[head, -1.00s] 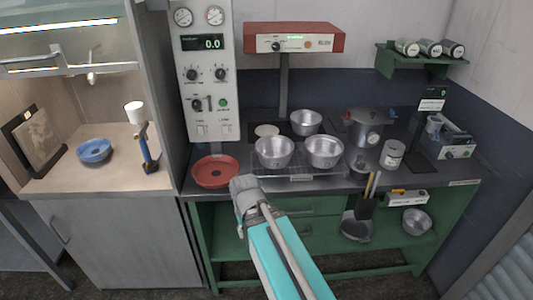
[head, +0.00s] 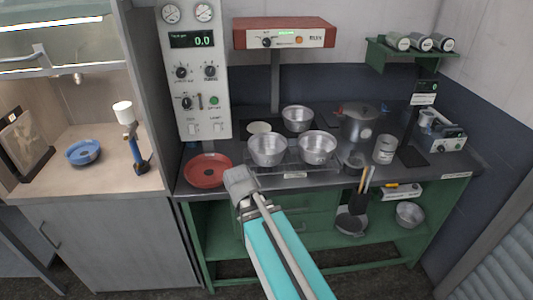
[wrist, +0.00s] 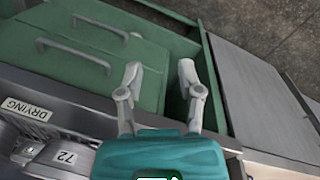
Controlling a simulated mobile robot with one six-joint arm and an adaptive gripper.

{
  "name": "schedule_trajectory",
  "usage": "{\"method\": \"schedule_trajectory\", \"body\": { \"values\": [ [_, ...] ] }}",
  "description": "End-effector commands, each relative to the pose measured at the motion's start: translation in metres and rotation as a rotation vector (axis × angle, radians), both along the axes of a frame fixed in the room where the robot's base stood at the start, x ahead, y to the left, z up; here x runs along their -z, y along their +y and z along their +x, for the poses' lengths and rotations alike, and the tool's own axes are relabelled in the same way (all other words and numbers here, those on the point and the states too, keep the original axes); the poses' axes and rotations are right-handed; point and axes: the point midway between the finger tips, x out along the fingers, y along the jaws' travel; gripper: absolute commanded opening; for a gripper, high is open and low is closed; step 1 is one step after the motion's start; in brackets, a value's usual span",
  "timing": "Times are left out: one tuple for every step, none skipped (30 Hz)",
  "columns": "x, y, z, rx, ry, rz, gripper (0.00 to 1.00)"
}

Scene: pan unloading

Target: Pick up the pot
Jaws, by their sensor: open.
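A lidded metal pot (head: 361,128) with a round dial on its front stands at the back right of the dark bench in the head view. Open metal vessels stand left of it: one at the back (head: 298,120), and two at the front, left (head: 267,151) and right (head: 317,148). I cannot tell which one the task calls the pot. My gripper (head: 238,180) is near the bench's front edge, left of and apart from these vessels. In the wrist view my gripper (wrist: 160,72) has its two fingers spread with nothing between them, over the green drawer fronts (wrist: 85,60).
A red dish (head: 207,172) lies left on the bench. A tin (head: 385,149) and a small pan (head: 354,162) stand to the right. Tool handles (head: 367,180) stick up at the front edge. A "DRYING" label (wrist: 26,108) shows in the wrist view.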

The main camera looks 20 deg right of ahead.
Motion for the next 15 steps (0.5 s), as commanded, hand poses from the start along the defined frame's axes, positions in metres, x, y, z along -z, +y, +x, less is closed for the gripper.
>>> {"method": "schedule_trajectory", "body": {
  "values": [
    [-0.002, -0.004, 0.011, -0.054, 0.004, -0.042, 0.47],
    [-0.004, -0.007, 0.015, -0.090, 0.009, -0.071, 0.47],
    [-0.006, -0.012, 0.022, -0.142, 0.017, -0.115, 0.47],
    [-0.008, -0.016, 0.028, -0.185, 0.024, -0.149, 0.47],
    [-0.010, -0.020, 0.034, -0.230, 0.033, -0.185, 0.47],
    [-0.014, -0.025, 0.042, -0.291, 0.049, -0.235, 0.47],
    [-0.017, -0.029, 0.048, -0.339, 0.062, -0.275, 0.47],
    [-0.020, -0.032, 0.055, -0.386, 0.078, -0.316, 0.47],
    [-0.025, -0.037, 0.064, -0.450, 0.101, -0.369, 0.47],
    [-0.029, -0.041, 0.070, -0.498, 0.121, -0.410, 0.47],
    [-0.034, -0.044, 0.077, -0.545, 0.142, -0.450, 0.47],
    [-0.040, -0.048, 0.085, -0.607, 0.174, -0.504, 0.47],
    [-0.045, -0.050, 0.092, -0.653, 0.199, -0.542, 0.47],
    [-0.050, -0.052, 0.099, -0.697, 0.226, -0.582, 0.47],
    [-0.057, -0.056, 0.108, -0.754, 0.265, -0.635, 0.47]
  ]
}}
